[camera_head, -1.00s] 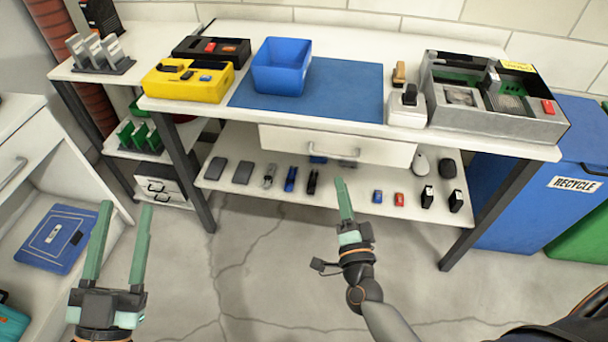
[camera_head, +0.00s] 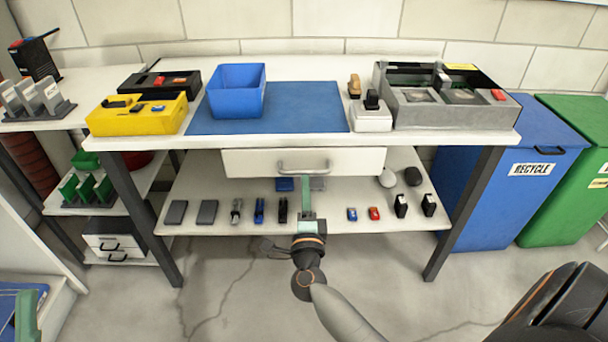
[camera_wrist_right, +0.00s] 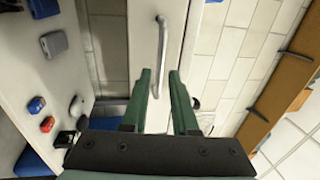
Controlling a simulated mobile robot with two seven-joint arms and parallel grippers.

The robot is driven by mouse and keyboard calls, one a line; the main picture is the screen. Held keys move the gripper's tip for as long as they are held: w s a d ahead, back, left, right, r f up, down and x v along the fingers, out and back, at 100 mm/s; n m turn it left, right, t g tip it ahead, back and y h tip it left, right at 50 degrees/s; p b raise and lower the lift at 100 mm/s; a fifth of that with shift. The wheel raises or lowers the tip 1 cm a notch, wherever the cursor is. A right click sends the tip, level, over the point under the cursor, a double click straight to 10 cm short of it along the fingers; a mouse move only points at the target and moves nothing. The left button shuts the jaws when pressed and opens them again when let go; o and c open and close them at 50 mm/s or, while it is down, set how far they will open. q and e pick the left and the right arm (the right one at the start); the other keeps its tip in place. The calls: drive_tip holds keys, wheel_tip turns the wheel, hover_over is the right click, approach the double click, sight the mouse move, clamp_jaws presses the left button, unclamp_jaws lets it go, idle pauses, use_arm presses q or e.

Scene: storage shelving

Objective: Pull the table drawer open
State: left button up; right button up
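The table drawer (camera_head: 345,160) is a white front under the tabletop and looks shut. Its grey bar handle (camera_head: 303,171) faces me. My right gripper (camera_head: 306,185) is in front of and just below the handle, fingers pointing at the drawer. In the right wrist view, the gripper (camera_wrist_right: 160,75) is open with two green fingers apart, and the handle (camera_wrist_right: 163,45) runs ahead of them, its lower end appearing between the fingers. I cannot tell whether they touch. Only a green finger of my left gripper (camera_head: 27,315) shows at the lower left edge.
The white tabletop (camera_head: 300,140) holds a blue bin (camera_head: 236,92), a yellow box (camera_head: 137,115) and a grey tray (camera_head: 455,115). The lower shelf (camera_head: 220,190) carries several small items below the drawer. A blue recycle bin (camera_head: 515,200) stands right. Floor in front is clear.

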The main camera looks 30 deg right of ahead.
sight(305, 171)
drive_tip(key=x, duration=0.5)
drive_tip(key=shift+w+b, duration=0.2)
drive_tip(key=shift+b, duration=0.15)
clamp_jaws()
idle(1.1)
